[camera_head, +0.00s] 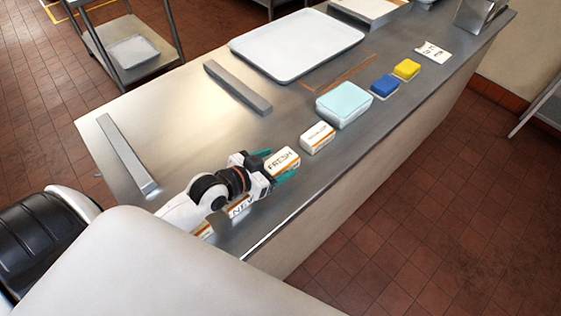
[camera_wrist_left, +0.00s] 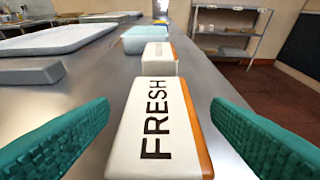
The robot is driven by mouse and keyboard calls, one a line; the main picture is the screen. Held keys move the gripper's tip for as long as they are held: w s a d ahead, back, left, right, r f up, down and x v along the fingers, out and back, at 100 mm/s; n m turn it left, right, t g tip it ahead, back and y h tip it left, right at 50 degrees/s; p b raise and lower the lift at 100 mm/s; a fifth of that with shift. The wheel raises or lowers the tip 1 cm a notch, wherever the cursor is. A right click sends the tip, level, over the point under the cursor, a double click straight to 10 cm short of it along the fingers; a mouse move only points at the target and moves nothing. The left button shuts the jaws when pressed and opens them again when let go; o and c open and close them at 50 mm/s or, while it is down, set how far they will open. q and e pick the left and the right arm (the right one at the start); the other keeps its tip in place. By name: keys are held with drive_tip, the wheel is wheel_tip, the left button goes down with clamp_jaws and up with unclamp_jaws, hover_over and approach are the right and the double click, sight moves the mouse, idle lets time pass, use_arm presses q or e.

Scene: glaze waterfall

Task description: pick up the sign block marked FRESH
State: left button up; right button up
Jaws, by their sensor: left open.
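The FRESH sign block (camera_head: 283,160) is white with an orange edge and dark lettering, and lies on the steel counter. In the left wrist view the FRESH block (camera_wrist_left: 157,128) fills the lower middle, between the two teal fingers. My left gripper (camera_head: 279,169) is open around the block, with a finger on either side; gaps show between the fingers and the block in the left wrist view (camera_wrist_left: 158,138). My right gripper is in neither view.
A second sign block (camera_head: 317,138) stands just beyond, then a light-blue-lidded tub (camera_head: 344,104), blue (camera_head: 385,87) and yellow (camera_head: 407,69) sponges. A NEW block (camera_head: 240,208) lies partly under my left arm. A white tray (camera_head: 297,45) and grey bars (camera_head: 238,88) lie left of the row.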

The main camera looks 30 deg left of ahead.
use_arm(q)
drive_tip(key=shift+x, duration=1.2)
drive_tip(key=shift+s, duration=0.1)
drive_tip(key=c, duration=1.1)
